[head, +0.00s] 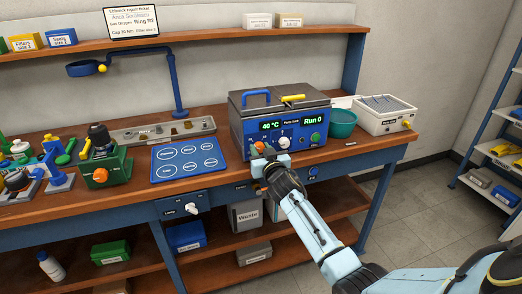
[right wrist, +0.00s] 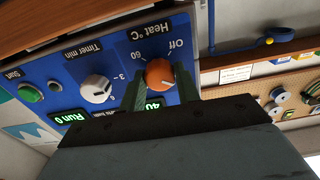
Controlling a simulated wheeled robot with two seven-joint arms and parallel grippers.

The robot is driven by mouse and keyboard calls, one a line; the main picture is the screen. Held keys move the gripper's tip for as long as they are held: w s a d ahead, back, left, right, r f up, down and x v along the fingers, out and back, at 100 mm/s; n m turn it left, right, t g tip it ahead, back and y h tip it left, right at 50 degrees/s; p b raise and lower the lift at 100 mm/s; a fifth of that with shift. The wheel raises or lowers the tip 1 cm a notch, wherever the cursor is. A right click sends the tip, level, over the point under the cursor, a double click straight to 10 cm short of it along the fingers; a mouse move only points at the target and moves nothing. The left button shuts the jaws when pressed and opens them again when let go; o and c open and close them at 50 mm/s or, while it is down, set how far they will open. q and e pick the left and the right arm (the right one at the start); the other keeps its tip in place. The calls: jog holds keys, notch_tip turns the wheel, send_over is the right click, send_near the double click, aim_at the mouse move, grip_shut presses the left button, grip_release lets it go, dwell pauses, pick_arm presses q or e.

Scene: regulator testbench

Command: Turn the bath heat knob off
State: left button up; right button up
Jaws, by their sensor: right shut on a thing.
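The bath (head: 240,122) is a blue box with a grey lid on the bench; its display reads 40 °C. The orange heat knob (right wrist: 158,73) is on its front panel, between "Off" and "60" lettering and the display in the right wrist view. In the head view the knob (head: 258,147) shows just above my right gripper (head: 268,162). My right gripper (right wrist: 160,88) is shut on the knob, one finger on each side. A small pale mark shows on the knob's lower right in the wrist view, away from "Off". My left gripper is not in view.
A white timer knob (head: 284,142) and green start button (head: 315,137) sit right of the heat knob. A teal bowl (head: 343,124) and white box (head: 385,120) stand right of the bath. A blue mat (head: 188,161) lies to the left.

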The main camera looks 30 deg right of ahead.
jog(key=n, duration=0.3)
jog(key=shift+n, duration=0.4)
jog(key=n, duration=0.4)
jog(key=shift+n, duration=0.3)
jog(key=n, duration=0.4)
jog(key=shift+n, duration=1.7)
jog(key=o, duration=1)
jog(key=shift+a, duration=0.1)
